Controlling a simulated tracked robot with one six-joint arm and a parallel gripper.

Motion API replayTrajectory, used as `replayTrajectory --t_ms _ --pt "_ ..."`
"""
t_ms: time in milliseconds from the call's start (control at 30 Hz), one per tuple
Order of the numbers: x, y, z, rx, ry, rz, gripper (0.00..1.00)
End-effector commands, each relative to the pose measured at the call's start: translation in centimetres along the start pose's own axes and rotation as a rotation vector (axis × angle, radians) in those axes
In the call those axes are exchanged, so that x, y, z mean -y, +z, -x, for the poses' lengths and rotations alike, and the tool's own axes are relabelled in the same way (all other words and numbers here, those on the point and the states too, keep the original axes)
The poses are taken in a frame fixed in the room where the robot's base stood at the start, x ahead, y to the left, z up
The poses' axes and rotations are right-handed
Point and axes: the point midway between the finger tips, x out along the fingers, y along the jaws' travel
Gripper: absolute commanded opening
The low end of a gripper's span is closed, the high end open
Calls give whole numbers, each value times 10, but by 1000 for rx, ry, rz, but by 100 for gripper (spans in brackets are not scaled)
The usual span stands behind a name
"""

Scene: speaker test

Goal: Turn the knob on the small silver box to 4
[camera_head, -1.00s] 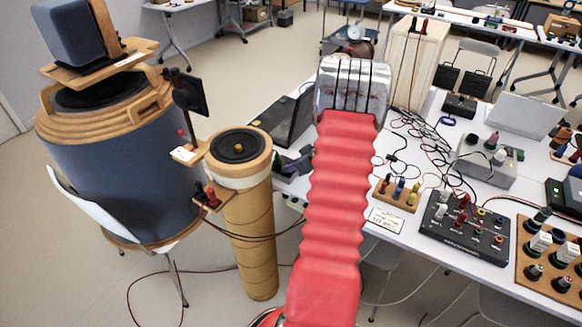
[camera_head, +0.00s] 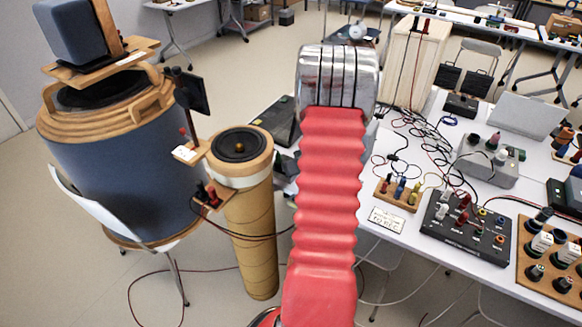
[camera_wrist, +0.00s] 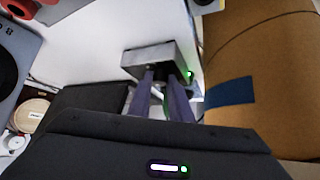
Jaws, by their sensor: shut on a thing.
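The small silver box (camera_wrist: 142,60) is in the upper middle of the wrist view, on a white surface. A green light glows at its right end. My gripper (camera_wrist: 166,77) reaches up to the box's near side with its two grey-purple fingers. The fingers are shut on the knob at that side; the fingers cover the knob, so its pointer and any scale numbers cannot be read. In the head view my red-sleeved arm and its metal link hide the gripper and the spot where it works.
A brown cylinder (camera_wrist: 265,75) with a blue patch stands close on the right in the wrist view. A dark flat thing (camera_wrist: 88,100) lies left of the fingers. In the head view, a cardboard tube (camera_head: 250,240) is left of my arm; cables (camera_head: 425,130) and a black panel (camera_head: 465,228) are right.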

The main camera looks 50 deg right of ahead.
Motion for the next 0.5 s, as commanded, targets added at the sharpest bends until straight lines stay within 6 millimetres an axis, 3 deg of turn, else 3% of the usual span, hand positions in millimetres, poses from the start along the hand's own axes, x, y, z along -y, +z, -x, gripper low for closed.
replayTrajectory --t_ms 500 --pt "2 0 0 1 64 -64 0"
